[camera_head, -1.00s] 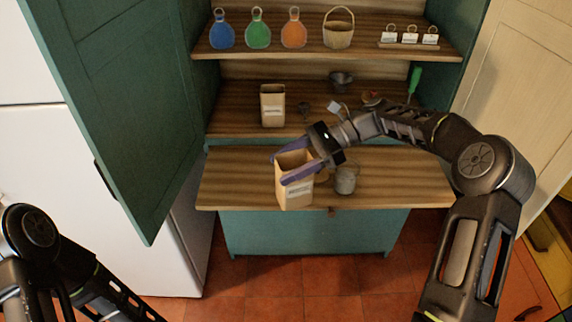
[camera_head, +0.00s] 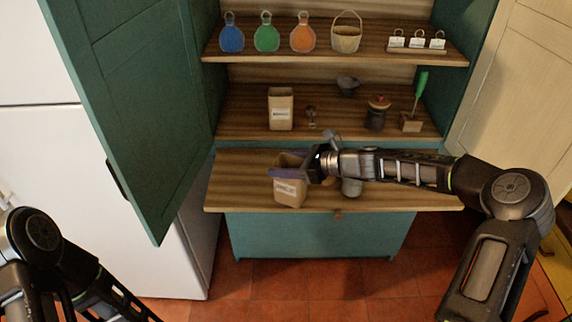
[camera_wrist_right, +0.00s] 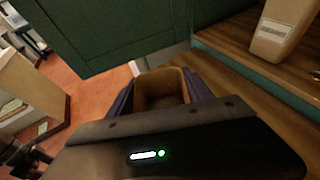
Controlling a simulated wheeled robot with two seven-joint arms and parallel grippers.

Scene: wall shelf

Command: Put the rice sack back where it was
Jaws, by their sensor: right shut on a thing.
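A tan, open-topped paper sack (camera_head: 291,192) is at the front edge of the lower wooden counter, slightly tilted. Its label is too small to read. My right gripper (camera_head: 287,163) is shut on its upper part, with a purple finger on each side. In the right wrist view the open mouth of the held sack (camera_wrist_right: 162,88) shows between the fingers. I cannot tell whether its base touches the counter. A second, similar tan sack (camera_head: 281,108) stands upright on the middle shelf at the left. My left gripper is out of view.
The counter (camera_head: 235,180) is bare left of the sack; a grey tin (camera_head: 352,187) stands partly behind my right arm. A green door (camera_head: 130,110) stands open at left.

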